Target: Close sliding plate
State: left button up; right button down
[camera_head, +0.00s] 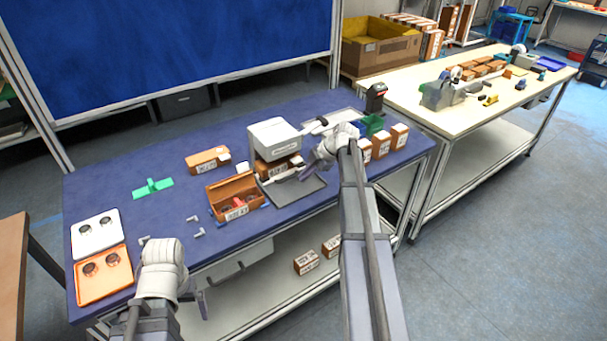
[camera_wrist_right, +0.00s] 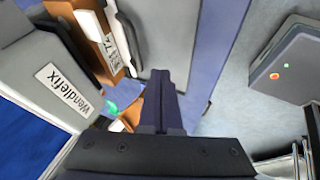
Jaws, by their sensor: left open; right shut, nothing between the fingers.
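A light grey machine (camera_head: 273,133) with a label stands near the middle of the blue table; its labelled side (camera_wrist_right: 52,85) shows large in the right wrist view. A dark grey flat plate (camera_head: 297,191), which looks like the sliding plate, extends from its front; a grey panel (camera_wrist_right: 168,30) lies beyond my fingertips in the wrist view. My right gripper (camera_wrist_right: 163,85) is shut and empty, its fingers pointing toward that panel. I cannot tell whether they touch it. My left gripper (camera_head: 196,292) is open and empty at the table's front edge.
A brown labelled box (camera_head: 268,168) sits under the machine's head. An open brown box (camera_head: 236,195), a closed box (camera_head: 207,159) and a green part (camera_head: 152,187) lie left. White (camera_head: 95,232) and orange (camera_head: 103,274) trays sit at the far left. Several boxes (camera_head: 398,136) stand right.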

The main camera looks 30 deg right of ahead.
jog(key=p+v, duration=0.5)
jog(key=v, duration=0.2)
jog(key=shift+s+d+r+p, duration=0.2)
jog(key=shift+s+d+p, duration=0.05)
jog(key=shift+p, duration=0.05)
jog(key=s+a+f+m+g+h, duration=0.1)
jog(key=s+a+m+g, duration=0.2)
jog(key=a, duration=1)
jog(key=s+a+f+m+g+h, duration=0.1)
jog(key=s+a+f+m, duration=0.3)
jog(key=a, duration=0.8)
jog(key=s+a+r+m+h, duration=0.1)
jog(key=s+a+m+h, duration=0.3)
jog(key=s+a, duration=0.9)
jog(key=s+m, duration=0.3)
jog(key=shift+s+r+g, duration=0.2)
jog(key=shift+r+g, duration=0.05)
jog(key=shift+g, duration=0.15)
